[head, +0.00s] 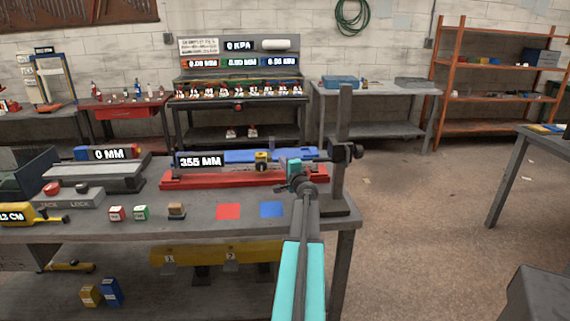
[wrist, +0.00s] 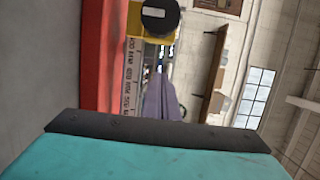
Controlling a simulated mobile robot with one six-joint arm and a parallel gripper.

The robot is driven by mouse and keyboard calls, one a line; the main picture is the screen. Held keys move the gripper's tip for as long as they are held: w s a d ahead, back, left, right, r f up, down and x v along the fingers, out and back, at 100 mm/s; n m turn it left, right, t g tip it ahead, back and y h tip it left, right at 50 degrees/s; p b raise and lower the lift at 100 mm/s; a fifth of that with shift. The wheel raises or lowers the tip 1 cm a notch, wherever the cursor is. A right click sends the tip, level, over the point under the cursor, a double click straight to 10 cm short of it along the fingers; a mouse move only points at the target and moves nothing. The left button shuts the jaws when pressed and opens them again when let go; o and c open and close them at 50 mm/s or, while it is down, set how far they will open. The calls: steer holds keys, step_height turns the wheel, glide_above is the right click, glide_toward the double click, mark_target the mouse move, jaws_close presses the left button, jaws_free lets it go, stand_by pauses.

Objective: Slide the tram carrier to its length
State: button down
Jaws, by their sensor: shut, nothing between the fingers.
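A yellow carrier (head: 261,161) with a black knob sits on a rail above a red base (head: 190,179), with a display reading 355 MM (head: 200,161) at its left. I take this yellow block to be the tram carrier. In the wrist view the carrier (wrist: 135,20) and its round black knob (wrist: 160,15) are at the top, cut by the edge, beside a printed scale (wrist: 133,78) and the red base (wrist: 98,50). My gripper (head: 293,167) is shut and empty, just right of the carrier and apart from it. It fills the bottom of the wrist view (wrist: 160,130).
A dark upright post (head: 341,130) stands right of my gripper at the bench's right end. A blue bar (head: 235,155) lies behind the scale. Red (head: 228,211) and blue (head: 271,209) squares and small blocks (head: 141,213) are in front. Bench space around the squares is free.

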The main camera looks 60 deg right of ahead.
steer(key=shift+x, duration=0.9)
steer(key=shift+w+a+p, duration=0.7)
steer(key=shift+w+a, duration=0.6)
steer(key=shift+w, duration=0.25)
steer(key=shift+s+d+f+b, duration=0.1)
steer(key=shift+b, duration=0.2)
